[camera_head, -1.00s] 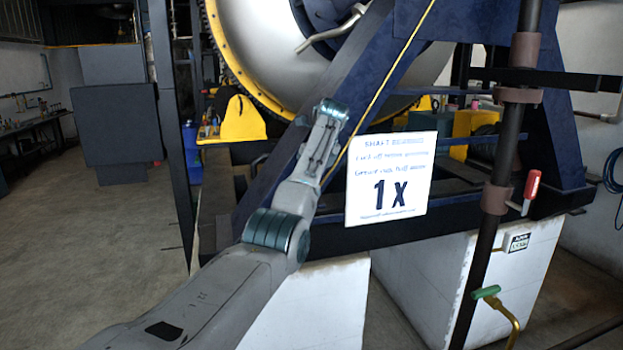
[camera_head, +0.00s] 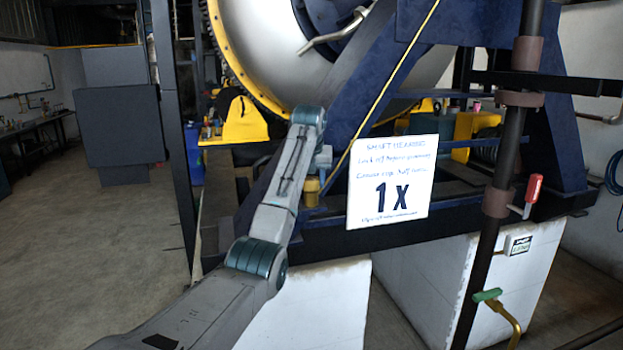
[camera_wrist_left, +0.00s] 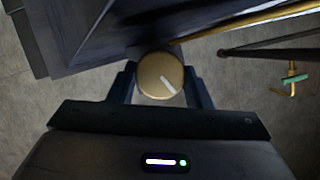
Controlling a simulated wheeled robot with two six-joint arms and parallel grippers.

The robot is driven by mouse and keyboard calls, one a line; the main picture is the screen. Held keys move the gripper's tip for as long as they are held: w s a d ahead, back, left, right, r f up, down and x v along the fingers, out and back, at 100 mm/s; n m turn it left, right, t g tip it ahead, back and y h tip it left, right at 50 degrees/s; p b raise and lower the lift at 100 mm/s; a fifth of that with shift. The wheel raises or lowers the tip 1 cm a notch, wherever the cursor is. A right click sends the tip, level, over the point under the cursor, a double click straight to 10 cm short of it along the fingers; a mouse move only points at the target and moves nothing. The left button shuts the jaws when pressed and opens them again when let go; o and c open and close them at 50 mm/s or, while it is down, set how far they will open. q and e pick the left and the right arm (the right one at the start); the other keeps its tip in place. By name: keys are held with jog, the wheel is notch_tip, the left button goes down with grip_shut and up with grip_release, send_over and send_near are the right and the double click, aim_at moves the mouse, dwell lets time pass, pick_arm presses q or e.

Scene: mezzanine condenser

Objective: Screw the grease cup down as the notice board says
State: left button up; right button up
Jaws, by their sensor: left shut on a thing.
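The grease cup (camera_wrist_left: 158,76) is a round brass cap with a white mark pointing to the lower right in the left wrist view. My left gripper (camera_wrist_left: 160,84) is shut on it, one finger on each side. In the head view the cup (camera_head: 311,191) shows as a small brass piece below my left wrist, beside the blue frame. The white notice board (camera_head: 392,182) hangs just right of it. It is headed "SHAFT BEARING" and reads "1 X" in large figures; its smaller lines are hard to read. My right gripper is out of view.
A dark upright pipe (camera_head: 501,165) with a red-handled valve (camera_head: 533,189) stands right of the board. A green-handled tap (camera_head: 488,295) is lower down. The blue frame (camera_head: 400,90) rises behind the cup. Open floor (camera_head: 100,240) lies at left.

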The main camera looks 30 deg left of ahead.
pick_arm(q)
jog(key=shift+r+m+h, duration=0.1)
jog(key=shift+m+h, duration=0.2)
jog(key=shift+m, duration=0.3)
jog(key=o, duration=1)
jog(key=shift+w, duration=0.1)
